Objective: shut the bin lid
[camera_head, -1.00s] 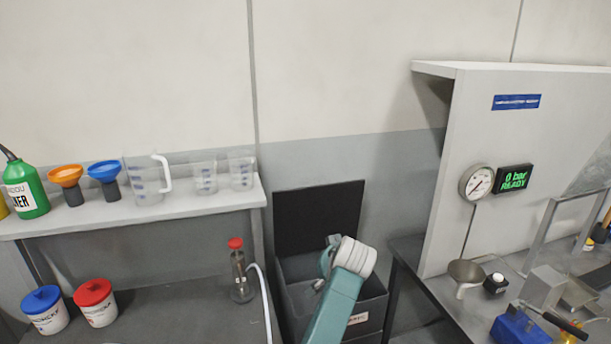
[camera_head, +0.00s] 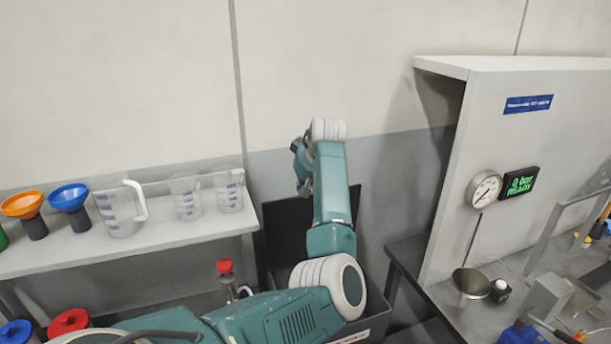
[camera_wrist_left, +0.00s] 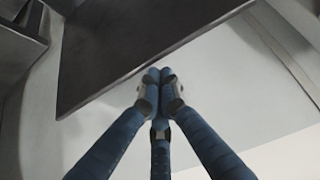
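The bin (camera_head: 374,326) is a dark grey box on the floor between the two benches. Its black lid (camera_head: 287,225) stands upright and open at the back, partly hidden by my left arm in the head view. In the left wrist view the lid (camera_wrist_left: 125,45) is a large dark slanted panel. My left gripper (camera_wrist_left: 158,78) has its blue fingers together, with no object between them. Its tips overlap the panel's lower edge in that view; I cannot tell whether they touch it. My right gripper is not in view.
A left shelf (camera_head: 150,235) holds measuring jugs (camera_head: 120,210) and funnels (camera_head: 70,205). A red-capped bottle (camera_head: 226,278) stands close to my left arm. The right bench (camera_head: 425,275) with a gauge panel (camera_head: 545,140) borders the bin. Bare wall lies behind.

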